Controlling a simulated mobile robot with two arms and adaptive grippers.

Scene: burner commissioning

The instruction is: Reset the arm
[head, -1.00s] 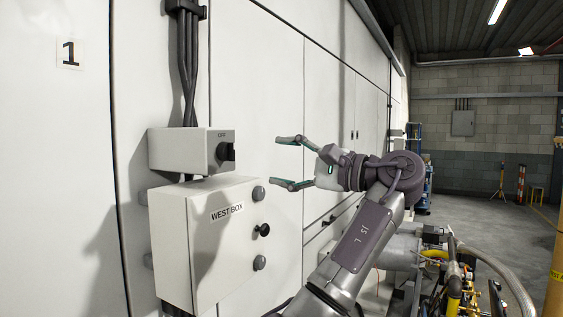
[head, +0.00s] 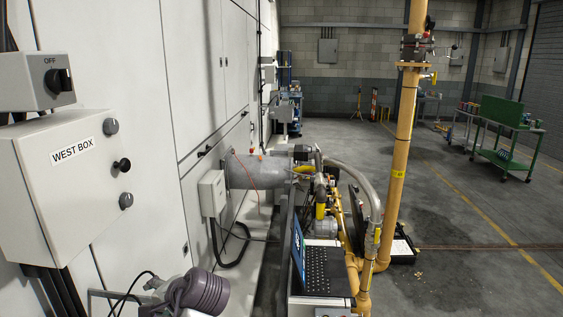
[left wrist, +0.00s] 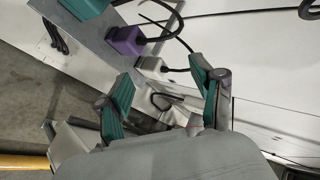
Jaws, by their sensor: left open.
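My left arm's purple-grey wrist joint (head: 203,291) shows at the bottom left of the head view, low in front of the white wall panels and below the West Box. Most of the gripper is hidden or out of that view. In the left wrist view my left gripper (left wrist: 163,88) is open, its two teal-padded fingers spread and nothing held between them. Beyond the fingers are a purple block (left wrist: 126,41), a pale block (left wrist: 152,67) and a teal block (left wrist: 84,7) with black cables, on a grey metal strip. My right gripper is not in view.
The West Box (head: 65,190) and an OFF switch box (head: 35,82) are on the wall at left. A laptop (head: 322,270), a grey burner pipe (head: 255,172) and a yellow gas pipe (head: 402,140) stand at centre. Open floor (head: 475,215) lies at right.

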